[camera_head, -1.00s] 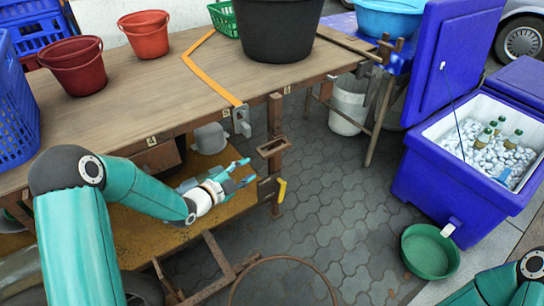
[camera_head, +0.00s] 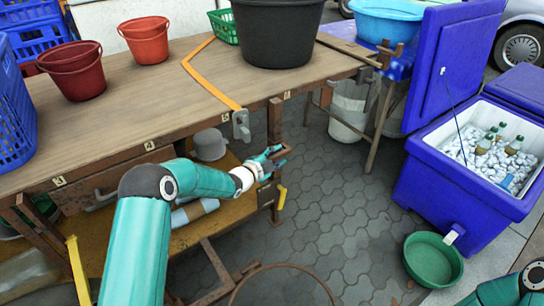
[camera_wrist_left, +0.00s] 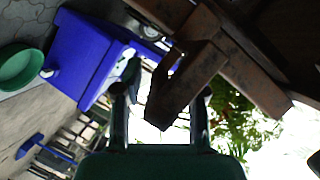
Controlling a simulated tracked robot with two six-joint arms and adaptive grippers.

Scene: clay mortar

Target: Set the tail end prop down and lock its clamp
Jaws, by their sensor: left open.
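The table's tail end has a rusty brown post (camera_head: 275,118) below its top. A dark clamp block (camera_head: 266,196) with a yellow lever (camera_head: 281,197) sits lower on it; the lever hangs roughly upright. My left gripper (camera_head: 277,160) is open above the clamp, over the rusty prop piece, which it mostly hides in the head view. In the left wrist view, the brown metal prop piece (camera_wrist_left: 178,92) reaches between the open fingers (camera_wrist_left: 160,115). I cannot tell whether they touch it. My right gripper is outside the views.
A grey latch (camera_head: 241,125) hangs at the table edge. The wooden table (camera_head: 130,100) carries red buckets (camera_head: 76,70) and a black tub (camera_head: 278,30). A blue cooler (camera_head: 430,190) and green basin (camera_head: 433,259) stand right. Paving between is clear.

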